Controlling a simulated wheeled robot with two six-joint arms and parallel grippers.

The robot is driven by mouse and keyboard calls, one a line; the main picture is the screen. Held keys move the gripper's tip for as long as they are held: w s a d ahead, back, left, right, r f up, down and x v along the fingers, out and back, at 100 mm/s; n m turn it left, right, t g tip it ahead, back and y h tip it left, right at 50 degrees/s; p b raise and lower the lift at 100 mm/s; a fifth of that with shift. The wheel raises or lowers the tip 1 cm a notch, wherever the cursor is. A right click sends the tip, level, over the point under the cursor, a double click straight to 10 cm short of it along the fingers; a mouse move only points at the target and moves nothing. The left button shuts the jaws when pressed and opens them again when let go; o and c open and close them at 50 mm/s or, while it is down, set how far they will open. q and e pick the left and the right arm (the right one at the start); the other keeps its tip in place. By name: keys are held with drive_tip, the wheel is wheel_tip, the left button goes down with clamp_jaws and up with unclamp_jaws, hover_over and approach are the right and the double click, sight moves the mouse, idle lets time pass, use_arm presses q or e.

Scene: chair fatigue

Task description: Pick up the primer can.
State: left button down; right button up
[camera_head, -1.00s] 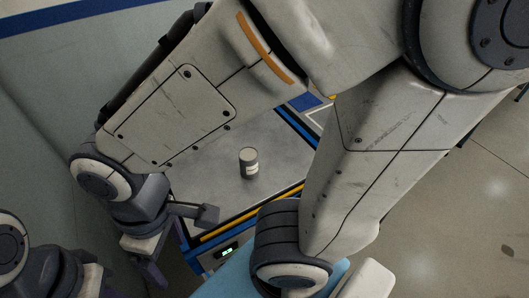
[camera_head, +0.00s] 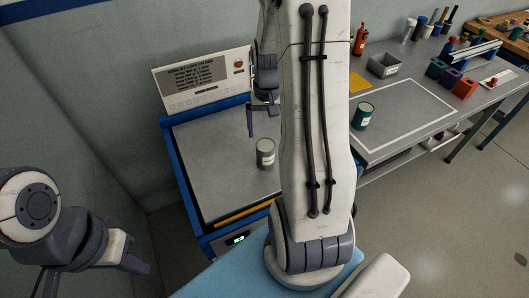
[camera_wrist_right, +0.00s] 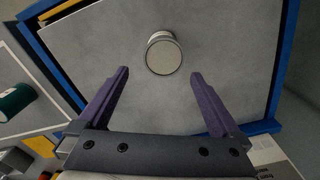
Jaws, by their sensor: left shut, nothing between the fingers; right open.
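A grey can (camera_head: 265,153) with a pale label stands upright on the grey top of a blue-edged unit (camera_head: 212,160). I cannot read its label, so I cannot confirm it is the primer can. My right gripper (camera_head: 262,115) is open and empty just beyond the can, partly hidden by my arm. In the right wrist view the can (camera_wrist_right: 163,54) lies ahead of the two spread purple fingers (camera_wrist_right: 160,88), roughly midway between their lines and apart from them. My left gripper (camera_head: 136,264) is shut and empty at the lower left, away from the can.
A green can (camera_head: 362,116) stands on the workbench (camera_head: 400,132) at the right; it also shows in the right wrist view (camera_wrist_right: 14,101). A grey bin (camera_head: 383,66), a red bottle (camera_head: 360,39) and coloured blocks (camera_head: 464,88) are further back. A sign panel (camera_head: 205,80) rises behind the unit.

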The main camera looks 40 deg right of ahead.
sight(265, 145)
wheel_tip(265, 145, down, 4)
drive_tip(key=shift+a+r, duration=0.1)
drive_tip(key=f, duration=0.3)
drive_tip(key=a+f, duration=0.1)
drive_tip(key=shift+s+f, duration=0.35)
drive_tip(key=shift+d+f, duration=0.1)
drive_tip(key=shift+f, duration=0.3)
drive_tip(key=shift+c, duration=0.3)
clamp_jaws()
